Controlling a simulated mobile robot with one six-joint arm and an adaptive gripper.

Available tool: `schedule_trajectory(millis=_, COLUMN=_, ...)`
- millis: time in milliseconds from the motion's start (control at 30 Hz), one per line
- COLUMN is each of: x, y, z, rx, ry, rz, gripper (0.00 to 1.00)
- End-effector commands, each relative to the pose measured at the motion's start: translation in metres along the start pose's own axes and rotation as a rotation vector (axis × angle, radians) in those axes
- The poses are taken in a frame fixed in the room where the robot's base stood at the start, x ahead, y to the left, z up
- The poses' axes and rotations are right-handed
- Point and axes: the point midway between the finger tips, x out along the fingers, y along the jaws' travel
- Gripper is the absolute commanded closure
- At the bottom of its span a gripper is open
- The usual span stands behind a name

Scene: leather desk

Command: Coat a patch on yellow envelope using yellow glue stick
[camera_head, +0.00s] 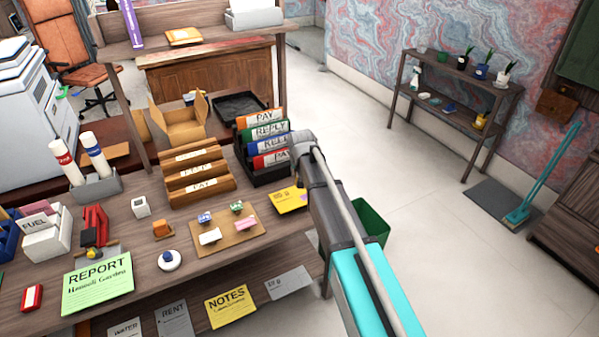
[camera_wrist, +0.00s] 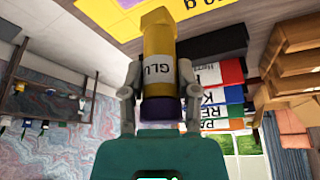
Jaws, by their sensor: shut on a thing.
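My gripper (camera_wrist: 159,78) is shut on the yellow glue stick (camera_wrist: 156,42), with one finger on each side of its white "GLU" label. Its purple end is towards the palm and its yellow end points away. The yellow envelope (camera_wrist: 102,14) shows behind the stick at the top of the wrist view. In the head view the envelope (camera_head: 291,201) lies flat at the desk's right edge, partly beside my arm. The glue stick and fingers are hidden there behind my wrist. I cannot tell whether the stick's end touches the envelope.
A file rack (camera_head: 262,170) with coloured folders and a wooden sorter (camera_head: 195,180) stand close behind the envelope. A board (camera_head: 226,238) with small stamps lies left of it. A green bin (camera_head: 371,222) stands on the floor beyond the desk edge.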

Motion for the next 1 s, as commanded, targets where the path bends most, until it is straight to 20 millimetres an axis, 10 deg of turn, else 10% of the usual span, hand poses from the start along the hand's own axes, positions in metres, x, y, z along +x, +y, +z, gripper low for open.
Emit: schedule_trajectory(millis=1000, x=-0.028, y=0.0, z=-0.012, rx=0.0, ry=0.0, rz=0.0, gripper=1.0)
